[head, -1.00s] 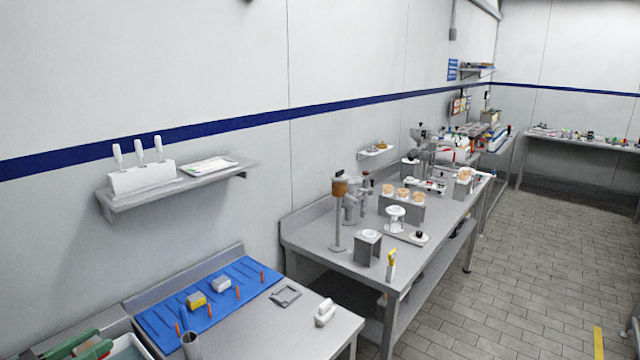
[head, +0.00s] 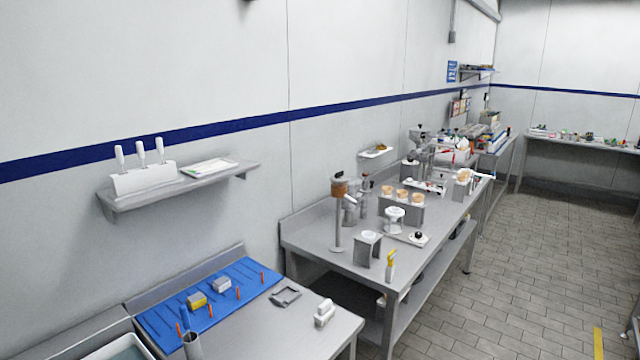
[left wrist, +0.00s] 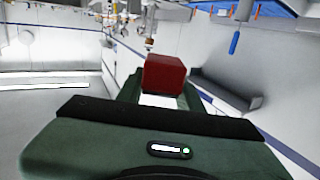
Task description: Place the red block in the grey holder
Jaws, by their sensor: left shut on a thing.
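The red block (left wrist: 164,75) shows in the left wrist view, between the fingers of my green left gripper (left wrist: 162,90). The gripper is shut on it, and the block's lower part is partly hidden by the gripper body. Neither the block nor the left gripper shows in the head view. A small square grey holder (head: 286,295) with a raised rim lies on the near steel table (head: 262,332), right of the blue mat; it looks empty. My right gripper is in neither view.
The blue mat (head: 220,293) holds a yellow sponge-like block (head: 196,301), a grey-white block (head: 222,285) and several orange-tipped tools. A metal cup (head: 191,345) stands at its front. A white item (head: 324,312) stands right of the holder. A tray (head: 122,349) is at lower left.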

